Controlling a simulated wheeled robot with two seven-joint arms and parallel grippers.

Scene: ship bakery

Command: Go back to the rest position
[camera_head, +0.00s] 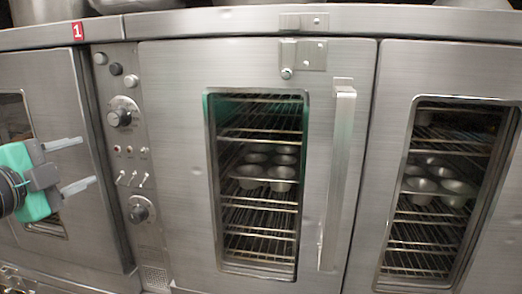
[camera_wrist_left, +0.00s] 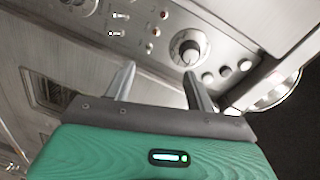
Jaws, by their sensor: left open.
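My left gripper (camera_head: 72,165) is at the left edge of the head view, in front of the left oven door and the control panel. Its two fingers are apart and nothing is between them. In the left wrist view the two fingers (camera_wrist_left: 160,85) are also spread and empty, pointing toward the oven front. My right gripper is in neither view.
A steel oven (camera_head: 172,130) with a closed windowed door and a vertical handle (camera_head: 338,180) fills the middle. Muffin tins sit on racks inside. The control panel (camera_head: 128,165) has knobs and switches. Another closed door (camera_head: 400,70) is at right.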

